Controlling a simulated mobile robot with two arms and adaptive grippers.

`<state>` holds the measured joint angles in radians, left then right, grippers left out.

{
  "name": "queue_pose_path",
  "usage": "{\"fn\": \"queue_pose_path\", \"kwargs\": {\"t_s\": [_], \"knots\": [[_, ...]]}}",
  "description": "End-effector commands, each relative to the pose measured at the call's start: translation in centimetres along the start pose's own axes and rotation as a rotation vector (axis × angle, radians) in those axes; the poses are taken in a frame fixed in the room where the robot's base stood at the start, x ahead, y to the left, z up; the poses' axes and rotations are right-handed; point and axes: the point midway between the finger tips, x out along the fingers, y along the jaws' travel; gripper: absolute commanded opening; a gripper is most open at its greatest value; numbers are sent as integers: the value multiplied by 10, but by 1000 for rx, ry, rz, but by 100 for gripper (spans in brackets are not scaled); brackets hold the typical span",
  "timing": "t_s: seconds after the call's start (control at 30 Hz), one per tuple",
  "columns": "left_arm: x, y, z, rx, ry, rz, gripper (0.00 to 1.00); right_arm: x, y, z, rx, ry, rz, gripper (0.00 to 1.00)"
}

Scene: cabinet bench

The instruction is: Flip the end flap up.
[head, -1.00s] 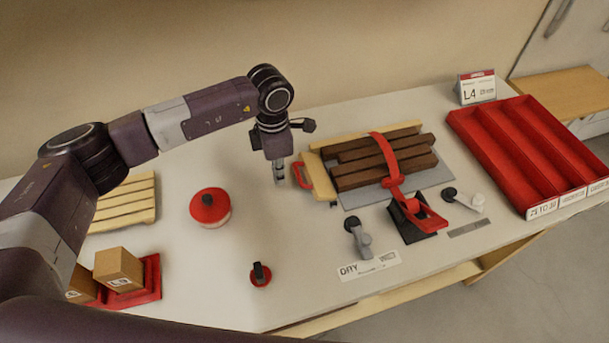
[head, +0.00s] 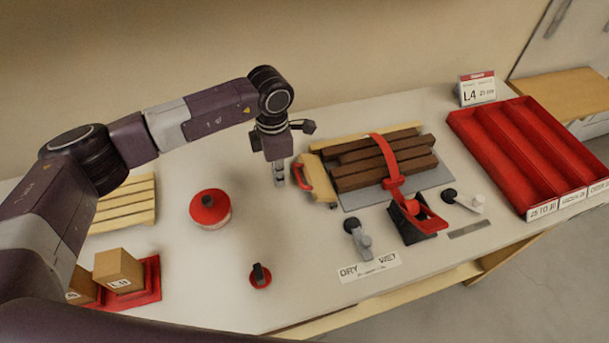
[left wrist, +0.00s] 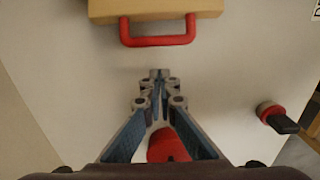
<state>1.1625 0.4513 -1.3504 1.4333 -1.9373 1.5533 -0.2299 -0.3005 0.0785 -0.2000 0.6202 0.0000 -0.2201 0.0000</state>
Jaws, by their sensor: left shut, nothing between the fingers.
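The end flap (head: 319,180) is a light wooden piece with a red handle (head: 302,177) at the left end of the wooden fixture. In the left wrist view the flap (left wrist: 155,8) crosses the top, its red handle (left wrist: 158,40) toward me. My left gripper (head: 281,183) is shut and empty just left of the handle. In the left wrist view its fingertips (left wrist: 158,76) point at the handle with a gap in the picture. I cannot tell the flap's exact tilt. My right gripper is not in view.
Dark wooden slats (head: 375,160) lie under a red strap (head: 388,165) right of the flap. A red-lidded can (head: 210,207) stands left of my gripper; a small red knob (head: 260,276) is nearer the front. A red tray (head: 490,150) is far right. Bench around the gripper is clear.

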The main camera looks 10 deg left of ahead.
Motion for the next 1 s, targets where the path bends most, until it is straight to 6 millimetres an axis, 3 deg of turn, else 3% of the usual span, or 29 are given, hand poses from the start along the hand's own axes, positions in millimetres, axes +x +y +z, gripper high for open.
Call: {"fn": "queue_pose_path", "kwargs": {"t_s": [0.77, 1.0], "knots": [[2, 0, 35, 0, -1, 1, 0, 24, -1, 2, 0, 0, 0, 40], [-15, 0, 34, 0, -3, 1, 0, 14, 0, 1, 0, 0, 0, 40]]}}
